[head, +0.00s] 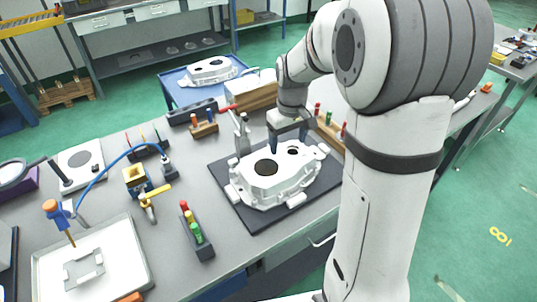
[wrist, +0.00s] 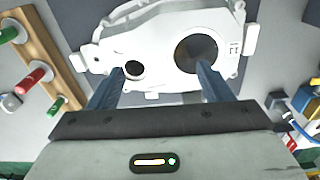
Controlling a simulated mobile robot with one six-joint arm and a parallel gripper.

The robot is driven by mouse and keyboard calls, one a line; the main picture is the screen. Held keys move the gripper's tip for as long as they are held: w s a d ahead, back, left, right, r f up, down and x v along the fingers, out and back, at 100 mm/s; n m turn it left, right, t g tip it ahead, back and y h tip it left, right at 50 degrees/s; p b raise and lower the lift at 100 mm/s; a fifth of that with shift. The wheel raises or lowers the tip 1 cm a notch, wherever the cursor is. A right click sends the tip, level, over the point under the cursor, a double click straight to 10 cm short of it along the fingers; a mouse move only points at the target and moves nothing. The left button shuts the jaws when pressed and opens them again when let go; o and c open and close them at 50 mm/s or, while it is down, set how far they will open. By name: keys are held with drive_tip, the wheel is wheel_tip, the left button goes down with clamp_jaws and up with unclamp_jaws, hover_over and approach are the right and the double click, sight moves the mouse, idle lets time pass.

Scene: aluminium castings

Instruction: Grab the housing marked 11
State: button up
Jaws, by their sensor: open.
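A white cast housing (head: 268,187) lies on a dark mat (head: 250,221) on the bench, with one large and one small round opening on top. In the wrist view the housing (wrist: 165,38) fills the upper middle. A small dark marking sits right of its large opening, too small to read surely. My gripper (head: 288,140) is over the housing's far side, pointing down. In the wrist view my gripper (wrist: 160,82) is open, its two blue-grey fingers apart over the housing's near edge, with nothing held. I cannot tell whether they touch it. A second white housing (head: 211,71) sits on a blue cart behind.
A wooden block with coloured plugs (wrist: 45,60) is close left in the wrist view. A grey stand (head: 242,133) is just behind the housing in the head view. A dark holder with coloured plugs (head: 197,232) and a white tray (head: 120,263) stand to the left.

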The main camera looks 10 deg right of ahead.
hover_over(283, 158)
drive_tip(key=shift+n+g, duration=0.3)
drive_tip(key=f, duration=0.4)
drive_tip(key=shift+d+f, duration=0.1)
drive_tip(key=shift+d, duration=0.15)
drive_tip(key=shift+f, duration=0.35)
drive_tip(key=f, duration=0.7)
drive_tip(key=shift+a+f+p, duration=0.15)
drive_tip(key=shift+a+p, duration=0.05)
drive_tip(key=shift+p, duration=0.2)
drive_tip(key=shift+c, duration=0.5)
clamp_jaws()
